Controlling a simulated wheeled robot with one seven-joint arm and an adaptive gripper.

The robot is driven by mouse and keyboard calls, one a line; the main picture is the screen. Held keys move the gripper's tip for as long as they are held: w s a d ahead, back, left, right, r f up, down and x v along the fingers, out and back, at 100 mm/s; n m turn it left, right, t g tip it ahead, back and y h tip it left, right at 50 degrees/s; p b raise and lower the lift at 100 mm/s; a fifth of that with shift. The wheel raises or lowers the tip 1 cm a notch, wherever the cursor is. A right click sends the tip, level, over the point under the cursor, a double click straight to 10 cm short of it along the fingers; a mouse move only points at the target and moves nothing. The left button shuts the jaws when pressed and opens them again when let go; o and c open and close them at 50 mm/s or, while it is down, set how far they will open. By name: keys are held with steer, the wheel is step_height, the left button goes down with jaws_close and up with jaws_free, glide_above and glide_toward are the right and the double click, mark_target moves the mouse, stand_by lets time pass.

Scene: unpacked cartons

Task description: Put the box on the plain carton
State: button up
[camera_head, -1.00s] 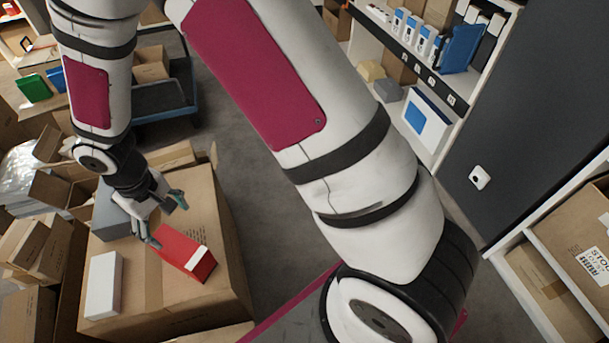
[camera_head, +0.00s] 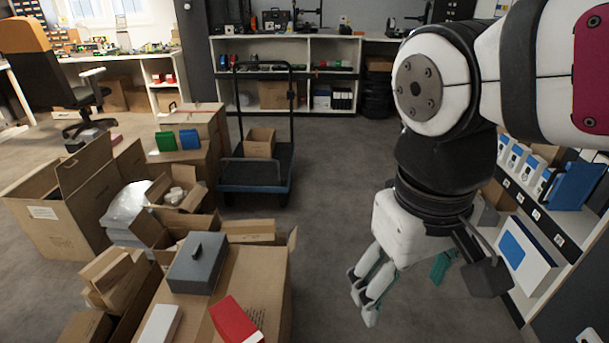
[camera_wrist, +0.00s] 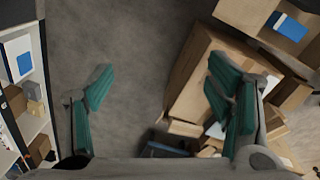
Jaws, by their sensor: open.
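The red box is partly cut off by the frame's bottom edge. Another brown carton (camera_head: 180,165) behind it bears a green and a blue item. I cannot tell which carton is the plain one. My gripper (camera_head: 405,288) is open and empty, right of the large carton over the floor.
Open cartons (camera_head: 65,220) and a plastic-wrapped bundle (camera_head: 125,212) crowd the left. A blue-decked trolley (camera_head: 255,188) with a small carton stands behind. A shelf unit (camera_head: 545,262) stands at the right. The floor (camera_head: 330,220) between cartons and shelf is clear.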

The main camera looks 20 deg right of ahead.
steer(key=shift+y, duration=0.4)
steer(key=s, duration=0.5)
steer(key=shift+s+a, duration=0.1)
steer(key=shift+s, duration=0.05)
step_height(320, 180, up, 23)
steer(key=t+p, duration=0.3)
steer(key=p, duration=1.8)
steer(key=shift+f+t, duration=0.15)
steer(key=shift+t, duration=0.25)
